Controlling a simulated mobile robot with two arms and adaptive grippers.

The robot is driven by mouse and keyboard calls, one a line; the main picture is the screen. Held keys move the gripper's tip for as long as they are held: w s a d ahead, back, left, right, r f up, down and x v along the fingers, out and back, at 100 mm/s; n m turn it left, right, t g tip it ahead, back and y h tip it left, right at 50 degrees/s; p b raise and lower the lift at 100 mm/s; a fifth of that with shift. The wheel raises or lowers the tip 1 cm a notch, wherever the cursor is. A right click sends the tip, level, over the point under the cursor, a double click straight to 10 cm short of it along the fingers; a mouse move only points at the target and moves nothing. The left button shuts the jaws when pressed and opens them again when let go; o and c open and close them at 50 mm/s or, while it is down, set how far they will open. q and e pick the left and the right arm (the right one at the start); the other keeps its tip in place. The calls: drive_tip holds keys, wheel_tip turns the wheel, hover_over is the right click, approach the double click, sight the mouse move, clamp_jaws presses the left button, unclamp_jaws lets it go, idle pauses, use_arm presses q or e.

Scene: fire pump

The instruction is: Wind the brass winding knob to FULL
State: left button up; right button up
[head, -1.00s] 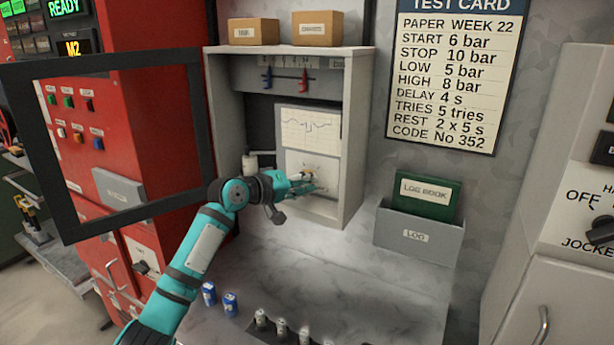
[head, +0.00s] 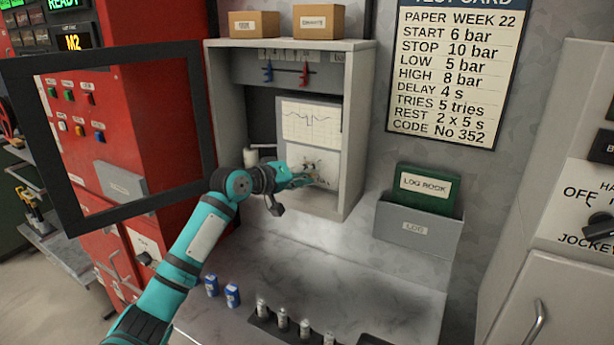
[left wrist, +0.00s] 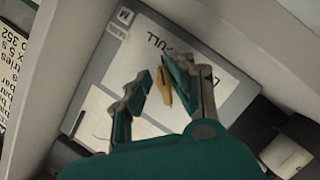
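The brass winding knob (left wrist: 164,88) shows in the left wrist view on the pale lower panel of the recorder, near printed lettering that includes FULL. My left gripper (left wrist: 157,74) has its two fingers apart, one on either side of the knob. The knob looks close to the right-hand finger, with a gap to the left-hand one; I cannot tell whether they touch. In the head view the left gripper (head: 306,178) reaches into the open cabinet at the recorder's lower panel (head: 322,161) and largely hides the knob. My right gripper is in neither view.
The recorder's paper chart (head: 310,122) is above the knob. The cabinet's side wall (head: 356,140) stands close on the right, and its open framed door (head: 207,125) is on the left. The log holder (head: 417,231), blue cans (head: 232,294) and small cylinders (head: 282,319) are nearby.

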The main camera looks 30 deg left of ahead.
use_arm(q)
drive_tip(key=shift+o, duration=0.7)
drive_tip(key=shift+w+f, duration=0.1)
drive_tip(key=shift+f, duration=0.1)
drive_tip(key=v, duration=1.2)
